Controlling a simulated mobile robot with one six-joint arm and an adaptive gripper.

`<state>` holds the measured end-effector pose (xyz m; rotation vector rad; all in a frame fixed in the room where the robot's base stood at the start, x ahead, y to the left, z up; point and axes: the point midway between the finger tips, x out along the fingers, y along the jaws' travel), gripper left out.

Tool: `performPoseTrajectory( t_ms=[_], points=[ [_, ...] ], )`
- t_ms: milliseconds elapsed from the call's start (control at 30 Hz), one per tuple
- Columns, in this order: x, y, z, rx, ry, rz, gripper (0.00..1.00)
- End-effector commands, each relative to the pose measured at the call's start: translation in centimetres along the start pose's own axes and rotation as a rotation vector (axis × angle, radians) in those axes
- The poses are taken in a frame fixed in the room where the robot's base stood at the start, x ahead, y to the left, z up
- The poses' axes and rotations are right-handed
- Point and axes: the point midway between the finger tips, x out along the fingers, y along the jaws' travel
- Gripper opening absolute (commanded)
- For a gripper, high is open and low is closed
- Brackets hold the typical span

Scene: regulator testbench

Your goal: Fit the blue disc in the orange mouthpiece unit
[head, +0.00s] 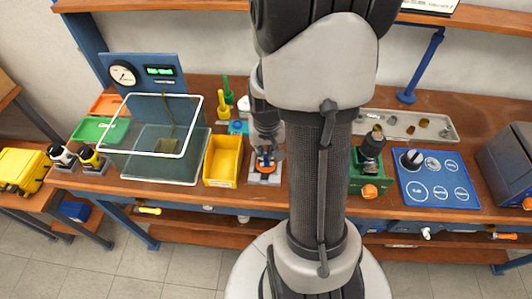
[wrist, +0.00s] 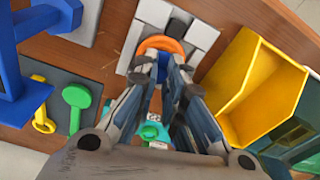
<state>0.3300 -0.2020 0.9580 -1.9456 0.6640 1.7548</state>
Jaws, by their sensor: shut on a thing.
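The orange mouthpiece unit (wrist: 160,43) shows as an orange ring on a grey block in the wrist view. In the head view, orange (head: 265,168) shows under the fingertips on a light grey base. My gripper (wrist: 167,62) points down at the unit, its fingertips at the near edge of the orange ring. It is shut on the blue disc (wrist: 164,72), of which only a small blue patch shows between the fingers. In the head view my gripper (head: 265,152) is over the unit. The fingers hide whether the disc touches or sits inside the mouthpiece.
A yellow bin (head: 223,160) stands close left of the unit, with a clear tank (head: 165,160) beyond it. Green and yellow tools (wrist: 75,105) stand near the gripper. A green block (head: 369,172) and a blue panel (head: 438,181) are at the right.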

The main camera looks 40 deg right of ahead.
Motion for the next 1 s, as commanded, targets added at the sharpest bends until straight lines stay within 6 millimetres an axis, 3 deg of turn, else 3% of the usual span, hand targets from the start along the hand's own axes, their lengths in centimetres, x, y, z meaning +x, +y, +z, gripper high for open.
performPoseTrajectory(
  t_ms=[967,1000],
  points=[
    [0.67,0.0,0.06,-0.004,0.0,0.0,0.0],
    [0.67,0.0,0.06,-0.004,0.0,0.0,0.13]
  ],
)
